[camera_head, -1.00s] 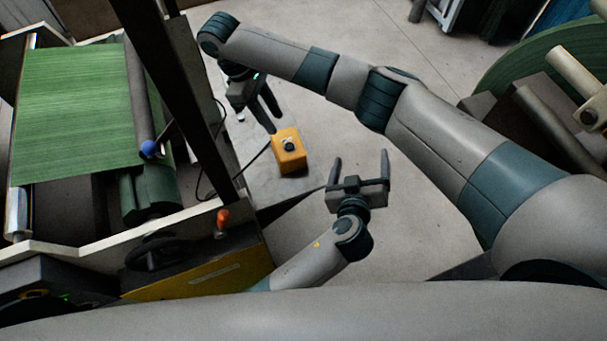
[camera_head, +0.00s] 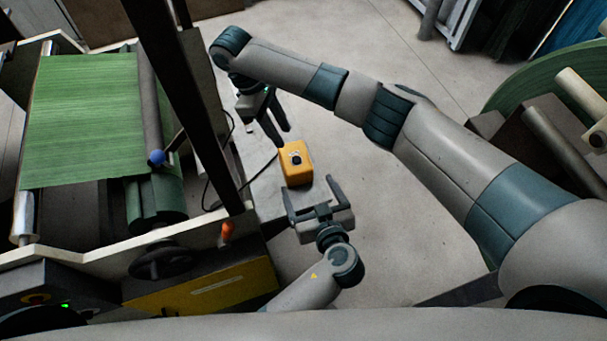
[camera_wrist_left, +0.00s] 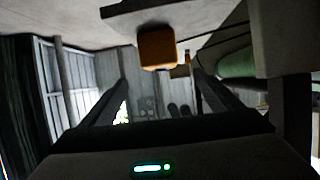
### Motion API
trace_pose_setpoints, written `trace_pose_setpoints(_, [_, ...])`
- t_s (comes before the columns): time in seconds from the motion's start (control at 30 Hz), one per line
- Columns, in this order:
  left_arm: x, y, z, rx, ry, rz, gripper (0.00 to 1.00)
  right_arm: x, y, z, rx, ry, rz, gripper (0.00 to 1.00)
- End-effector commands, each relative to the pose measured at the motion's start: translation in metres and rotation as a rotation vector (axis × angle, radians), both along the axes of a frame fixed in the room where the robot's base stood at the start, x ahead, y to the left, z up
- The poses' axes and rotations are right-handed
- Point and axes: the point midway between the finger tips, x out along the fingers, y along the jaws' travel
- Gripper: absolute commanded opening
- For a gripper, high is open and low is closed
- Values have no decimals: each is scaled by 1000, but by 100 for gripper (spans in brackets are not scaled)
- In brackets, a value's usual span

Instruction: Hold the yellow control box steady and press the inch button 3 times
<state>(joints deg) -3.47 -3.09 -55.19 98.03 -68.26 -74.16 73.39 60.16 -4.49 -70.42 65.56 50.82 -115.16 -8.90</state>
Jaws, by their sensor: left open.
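The yellow control box (camera_head: 297,171) sits on a grey surface in the middle of the head view, with a dark round button (camera_head: 296,160) on its top face. A dark cable runs from it to the left. My left gripper (camera_head: 309,187) is open just below the box in the picture, its fingers pointing toward it and nothing between them. The box (camera_wrist_left: 157,48) also shows in the left wrist view, ahead of and between the spread fingers. My right gripper (camera_head: 283,136) hangs just above the box in the picture, its two fingers apart and empty.
A machine with a green sheet (camera_head: 85,120) stands at the left, with a dark post (camera_head: 180,90), a handwheel (camera_head: 160,262) and an orange knob (camera_head: 227,231). A large green roll (camera_head: 545,65) is at the far right. The floor right of the box is clear.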

Motion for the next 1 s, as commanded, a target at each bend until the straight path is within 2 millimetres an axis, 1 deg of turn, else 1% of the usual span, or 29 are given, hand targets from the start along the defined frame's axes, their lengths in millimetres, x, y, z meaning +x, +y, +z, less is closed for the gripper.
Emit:
trace_pose_setpoints(0.17, [10,2,-4,0,-1,0,84,0,0,0,0,0,0,31])
trace_pose_setpoints(0.37, [32,8,-13,2,-1,-1,84,0,0,0,0,0,0,31])
trace_pose_setpoints(1.0, [125,32,-53,2,-1,-1,84,0,0,0,0,0,0,31])
